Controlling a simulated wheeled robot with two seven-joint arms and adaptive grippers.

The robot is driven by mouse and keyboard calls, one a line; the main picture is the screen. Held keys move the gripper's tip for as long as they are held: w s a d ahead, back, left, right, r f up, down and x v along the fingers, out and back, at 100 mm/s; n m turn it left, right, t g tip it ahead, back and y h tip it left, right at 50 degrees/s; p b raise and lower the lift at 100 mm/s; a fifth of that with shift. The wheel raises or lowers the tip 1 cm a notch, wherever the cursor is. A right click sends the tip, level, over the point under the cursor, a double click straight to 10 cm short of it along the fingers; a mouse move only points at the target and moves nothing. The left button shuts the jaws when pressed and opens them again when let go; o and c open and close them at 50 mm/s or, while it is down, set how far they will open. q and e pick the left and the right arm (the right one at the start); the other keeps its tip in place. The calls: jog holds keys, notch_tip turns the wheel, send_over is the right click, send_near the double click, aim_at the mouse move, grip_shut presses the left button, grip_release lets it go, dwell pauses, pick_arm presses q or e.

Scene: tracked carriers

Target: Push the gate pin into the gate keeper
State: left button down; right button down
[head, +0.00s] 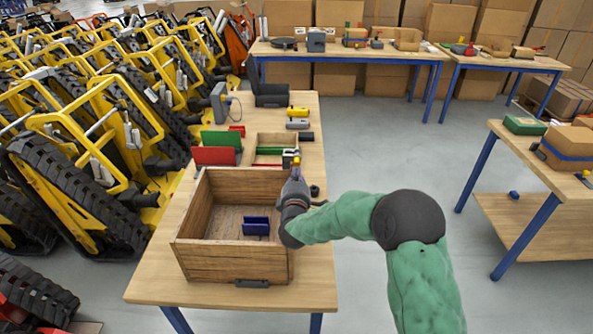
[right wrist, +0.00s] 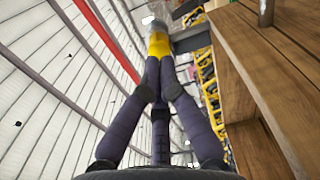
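My right gripper (head: 296,170) is above the near table, just past the right back corner of the open wooden crate. In the right wrist view its dark fingers (right wrist: 158,68) are closed around a yellow piece (right wrist: 159,45), which looks like the gate pin. Its yellow also shows at the fingertips in the head view (head: 296,160). A pale grey end shows beyond it. A grey block (head: 289,156) is close to the yellow piece; it may be the gate keeper, and I cannot tell whether they touch. My left gripper is out of view.
The wooden crate (head: 232,263) holds a blue part (head: 256,226). Behind it are a shallow wooden tray (head: 262,138), red (head: 214,156) and green (head: 222,139) panels, and small blocks. Tracked yellow carriers (head: 95,150) crowd the left.

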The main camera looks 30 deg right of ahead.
jog(key=shift+s+a+f, duration=0.1)
jog(key=shift+s+a, duration=0.2)
jog(key=shift+s, duration=0.1)
jog(key=v, duration=1)
jog(key=shift+s, duration=0.35)
jog(key=shift+a, duration=0.15)
jog(key=shift+w+d+m+p, duration=0.95)
jog(key=shift+w+d+m, duration=0.4)
jog(key=shift+w, duration=0.55)
jog(key=shift+w+d+m+p, duration=1)
jog(key=shift+w+m, duration=0.65)
jog(key=shift+w, duration=0.25)
jog(key=shift+w+d+m+p, duration=0.9)
jog(key=shift+w+d+m, duration=0.45)
jog(key=shift+w, duration=0.6)
jog(key=shift+w, duration=0.2)
jog(key=shift+w+d+r, duration=0.15)
jog(key=shift+r, duration=0.3)
